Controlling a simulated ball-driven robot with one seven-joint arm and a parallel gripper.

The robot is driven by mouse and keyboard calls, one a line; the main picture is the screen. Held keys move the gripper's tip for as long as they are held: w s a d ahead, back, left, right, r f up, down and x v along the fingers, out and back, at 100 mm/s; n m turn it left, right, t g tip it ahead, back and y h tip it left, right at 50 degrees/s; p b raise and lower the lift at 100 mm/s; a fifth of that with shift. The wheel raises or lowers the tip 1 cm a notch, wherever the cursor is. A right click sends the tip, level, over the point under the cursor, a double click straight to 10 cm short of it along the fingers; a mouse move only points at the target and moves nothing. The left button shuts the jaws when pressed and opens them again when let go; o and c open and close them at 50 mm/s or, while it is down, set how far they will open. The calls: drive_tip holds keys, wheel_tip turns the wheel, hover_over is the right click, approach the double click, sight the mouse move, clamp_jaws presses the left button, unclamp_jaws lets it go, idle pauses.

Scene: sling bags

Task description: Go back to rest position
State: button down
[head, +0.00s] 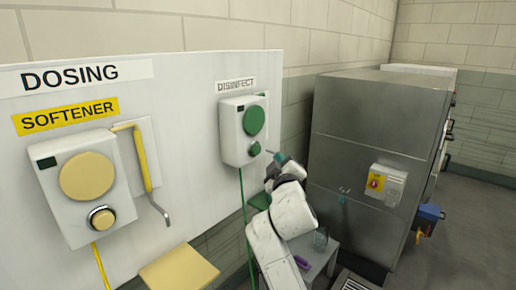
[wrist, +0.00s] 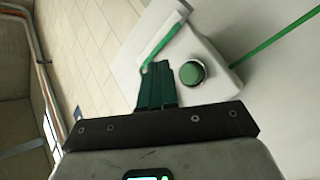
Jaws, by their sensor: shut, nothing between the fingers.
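My white arm reaches up from the lower middle of the head view. My gripper (head: 277,157) is just right of the white disinfect dispenser (head: 231,151), which has a large green dial (head: 254,121) and a small green button (head: 255,149). In the wrist view my gripper's dark green fingers (wrist: 157,68) are together with nothing held. The green button (wrist: 191,73) is just right of them on the white dispenser (wrist: 214,58). A thin green lever or tube (wrist: 165,38) passes close to the fingertips; I cannot tell whether they touch.
A softener dispenser (head: 83,188) with a yellow pipe (head: 144,160) hangs on the panel at left. A large steel machine (head: 365,135) stands right of my arm. A grey stand (head: 318,265) with a purple item (head: 301,262) is below. Open floor (head: 475,205) lies far right.

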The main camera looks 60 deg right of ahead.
drive_tip(key=shift+s+a, duration=0.1)
drive_tip(key=shift+s, duration=0.35)
idle(0.3)
drive_tip(key=a+f+g+y, duration=0.1)
drive_tip(key=a+f+y, duration=0.4)
drive_tip(key=a+f, duration=0.55)
drive_tip(key=a+f+g+y, duration=0.2)
drive_tip(key=a+f+y, duration=0.45)
drive_tip(key=f, duration=0.75)
drive_tip(key=s+a+f+g+y, duration=0.2)
drive_tip(key=s+a+f, duration=0.3)
drive_tip(key=s+a, duration=0.2)
drive_tip(key=s+a+f+n+g+y, duration=0.1)
drive_tip(key=s+a+f+g+y, duration=0.1)
drive_tip(key=s+a+f, duration=0.4)
drive_tip(key=s+a+g, duration=0.1)
drive_tip(key=s+a, duration=0.1)
drive_tip(key=a, duration=0.2)
drive_tip(key=shift+s+n+g, duration=0.3)
drive_tip(key=shift+d+y, duration=0.1)
drive_tip(key=shift+y, duration=0.15)
